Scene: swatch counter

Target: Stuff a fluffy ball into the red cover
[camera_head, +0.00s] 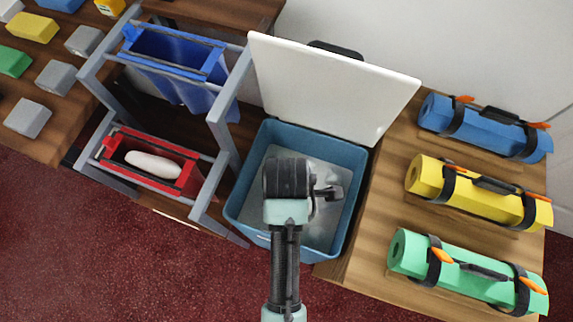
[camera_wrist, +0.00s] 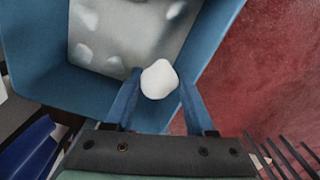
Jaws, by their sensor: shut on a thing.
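The fluffy ball (camera_wrist: 159,80) is white and rounded. In the wrist view it sits between the two blue fingers of my gripper (camera_wrist: 159,88), which is shut on it. My gripper is over the open blue bin; in the head view my own arm hides the fingers and the ball. The red cover (camera_head: 187,178) hangs open-mouthed in the grey rack at the left of the head view. A white oval thing (camera_head: 153,164) lies in its mouth. The red cover is not in the wrist view.
The blue bin (camera_head: 245,190) has its white lid (camera_head: 325,85) raised behind. Several pale lumps (camera_wrist: 85,52) lie in it. A blue cover (camera_head: 190,80) hangs behind the red one. The grey rack (camera_head: 221,135) stands between bin and red cover. Rolled mats (camera_head: 480,195) lie right.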

